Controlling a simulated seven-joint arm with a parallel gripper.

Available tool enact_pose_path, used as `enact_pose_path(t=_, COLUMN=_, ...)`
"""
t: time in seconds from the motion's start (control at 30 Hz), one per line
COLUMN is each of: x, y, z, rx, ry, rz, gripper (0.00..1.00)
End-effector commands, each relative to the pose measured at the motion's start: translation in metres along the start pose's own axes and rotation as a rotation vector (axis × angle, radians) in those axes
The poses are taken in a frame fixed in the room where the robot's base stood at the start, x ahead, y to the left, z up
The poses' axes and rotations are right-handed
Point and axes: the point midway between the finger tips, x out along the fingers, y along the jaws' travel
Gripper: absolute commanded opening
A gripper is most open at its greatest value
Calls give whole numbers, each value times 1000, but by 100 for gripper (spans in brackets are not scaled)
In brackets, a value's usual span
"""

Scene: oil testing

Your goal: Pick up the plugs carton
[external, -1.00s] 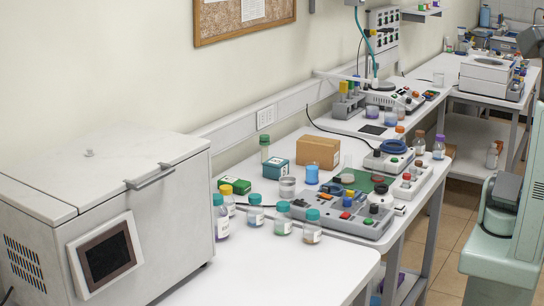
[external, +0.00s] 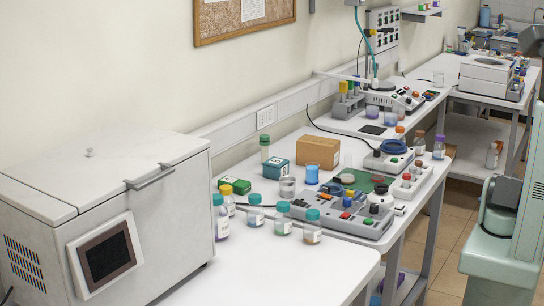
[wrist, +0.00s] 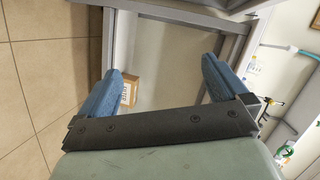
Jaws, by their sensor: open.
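My gripper (wrist: 161,82) shows in the wrist view with its two blue fingers spread wide and nothing between their tips. A small brown carton (wrist: 129,92) with a white label lies on a pale surface beyond the left finger, which covers part of it. The label is too small to read. In the external view, a brown cardboard carton (external: 318,153) sits on the middle bench near the wall. I cannot tell which carton is the plugs carton. My gripper is outside the external view.
In the wrist view, grey frame bars (wrist: 180,15) border the pale surface, with floor tiles (wrist: 45,70) at left. In the external view, several capped bottles and a grey control panel (external: 345,215) crowd the bench (external: 285,262), whose front part is clear.

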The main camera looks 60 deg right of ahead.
Motion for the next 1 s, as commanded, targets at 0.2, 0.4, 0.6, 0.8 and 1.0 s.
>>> enact_pose_path(t=0.2, x=30, y=-61, z=-68, rx=-31, ry=-57, rz=71, gripper=100)
enact_pose_path(t=0.4, x=61, y=-122, z=-121, rx=-60, ry=-93, rz=134, gripper=100)
enact_pose_path(t=0.6, x=95, y=-190, z=-167, rx=-94, ry=-113, rz=190, gripper=100)
enact_pose_path(t=0.8, x=133, y=-266, z=-205, rx=-133, ry=-122, rz=239, gripper=100)
enact_pose_path(t=1.0, x=183, y=-350, z=-228, rx=-184, ry=-142, rz=287, gripper=100)
